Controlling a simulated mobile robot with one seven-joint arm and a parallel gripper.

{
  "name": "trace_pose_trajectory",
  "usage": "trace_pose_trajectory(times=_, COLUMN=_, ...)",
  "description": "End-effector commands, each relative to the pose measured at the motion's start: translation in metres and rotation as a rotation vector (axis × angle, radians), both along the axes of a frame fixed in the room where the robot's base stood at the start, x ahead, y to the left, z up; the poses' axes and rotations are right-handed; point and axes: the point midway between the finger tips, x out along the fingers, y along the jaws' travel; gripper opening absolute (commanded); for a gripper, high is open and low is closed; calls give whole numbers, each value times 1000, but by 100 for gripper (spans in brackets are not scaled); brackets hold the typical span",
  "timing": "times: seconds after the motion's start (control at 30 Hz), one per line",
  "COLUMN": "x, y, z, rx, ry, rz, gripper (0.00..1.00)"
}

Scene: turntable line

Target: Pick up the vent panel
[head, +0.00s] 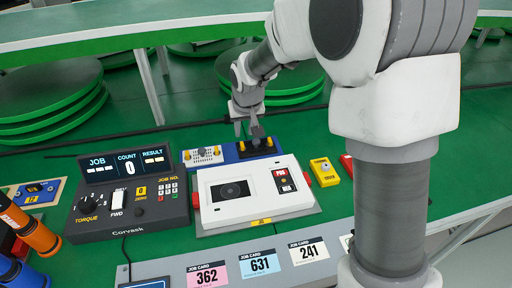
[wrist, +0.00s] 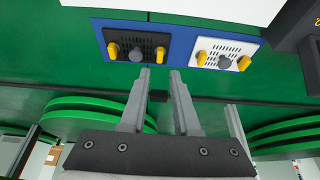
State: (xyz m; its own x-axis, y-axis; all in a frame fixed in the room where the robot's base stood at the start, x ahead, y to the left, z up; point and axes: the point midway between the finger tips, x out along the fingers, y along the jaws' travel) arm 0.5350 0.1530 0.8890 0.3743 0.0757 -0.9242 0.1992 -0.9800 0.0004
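Two panels with vent slots lie side by side on a blue tray (wrist: 178,59); I cannot tell which one the task means. The dark vent panel (wrist: 122,43) has a grey knob in its middle and two yellow pieces at its sides. The white vent panel (wrist: 232,48) has the same fittings. In the head view the dark panel (head: 266,151) is on the right and the white panel (head: 211,158) on the left. My gripper (wrist: 159,74) is open and empty, near the dark panel's edge and apart from it. In the head view my gripper (head: 248,125) hangs above the dark panel, partly covering it.
A white device (head: 255,209) with a round dark disc stands in front of the tray. A dark controller (head: 126,195) is left of it, a yellow block (head: 324,171) right. Job cards (head: 259,263) line the front. Green stacked discs (head: 50,95) stand behind.

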Motion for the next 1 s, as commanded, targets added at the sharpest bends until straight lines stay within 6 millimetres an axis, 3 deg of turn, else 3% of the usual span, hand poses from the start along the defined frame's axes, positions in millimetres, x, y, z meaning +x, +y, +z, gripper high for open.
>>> trace_pose_trajectory(times=0.1, x=9, y=2, z=-25, rx=0, ry=2, rz=-1, gripper=30)
trace_pose_trajectory(times=0.43, x=21, y=4, z=-49, rx=1, ry=0, rz=-2, gripper=30)
trace_pose_trajectory(times=0.7, x=38, y=8, z=-83, rx=-1, ry=0, rz=-1, gripper=30)
trace_pose_trajectory(times=1.0, x=40, y=9, z=-87, rx=1, ry=-1, rz=-2, gripper=30)
